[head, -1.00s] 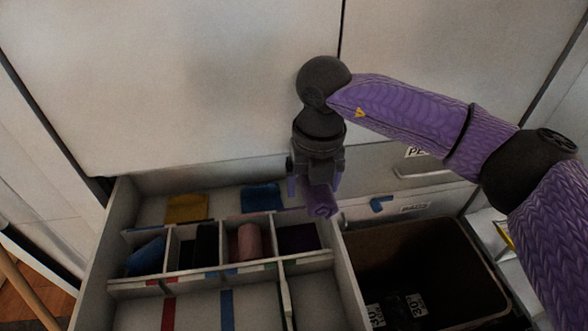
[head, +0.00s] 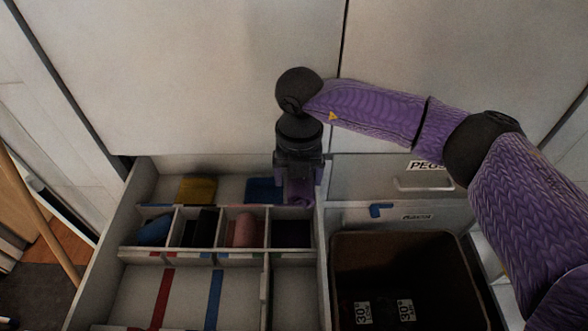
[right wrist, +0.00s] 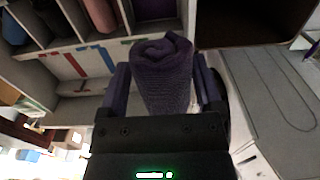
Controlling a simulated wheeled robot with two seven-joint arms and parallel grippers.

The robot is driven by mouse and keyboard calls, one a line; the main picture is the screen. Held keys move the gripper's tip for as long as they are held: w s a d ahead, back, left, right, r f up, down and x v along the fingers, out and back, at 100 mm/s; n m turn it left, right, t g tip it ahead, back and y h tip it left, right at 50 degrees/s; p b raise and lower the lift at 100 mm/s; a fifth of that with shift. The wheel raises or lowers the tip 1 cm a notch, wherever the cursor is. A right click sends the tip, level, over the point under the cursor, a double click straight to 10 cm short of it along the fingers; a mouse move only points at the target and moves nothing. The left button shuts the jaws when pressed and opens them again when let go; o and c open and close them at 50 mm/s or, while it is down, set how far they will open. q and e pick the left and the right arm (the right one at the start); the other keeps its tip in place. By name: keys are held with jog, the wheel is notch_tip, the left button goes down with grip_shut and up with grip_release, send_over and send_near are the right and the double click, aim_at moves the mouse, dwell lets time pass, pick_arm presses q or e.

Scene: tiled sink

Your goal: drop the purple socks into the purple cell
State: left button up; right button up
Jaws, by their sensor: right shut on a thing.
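My right gripper (head: 299,186) is shut on the rolled purple socks (head: 301,198). The roll also shows upright between the fingers in the right wrist view (right wrist: 163,78). In the head view the socks hang just behind and over the far edge of the purple cell (head: 291,236), the dark rightmost cell in the drawer's row. Part of this cell also shows at the top of the right wrist view (right wrist: 153,8). The gap between socks and cell floor is hard to judge. My left gripper is not in view.
Left of the purple cell, cells hold a pink roll (head: 244,230), a black roll (head: 203,229) and a blue item (head: 156,230). Yellow (head: 197,189) and blue (head: 262,190) cloths lie behind them. An open dark bin (head: 400,270) stands right of the drawer.

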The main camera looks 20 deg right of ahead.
notch_tip(320, 180, down, 6)
jog(key=b, duration=0.4)
jog(key=o, duration=1)
notch_tip(320, 180, up, 10)
jog(key=p, duration=0.3)
jog(key=shift+f, duration=0.1)
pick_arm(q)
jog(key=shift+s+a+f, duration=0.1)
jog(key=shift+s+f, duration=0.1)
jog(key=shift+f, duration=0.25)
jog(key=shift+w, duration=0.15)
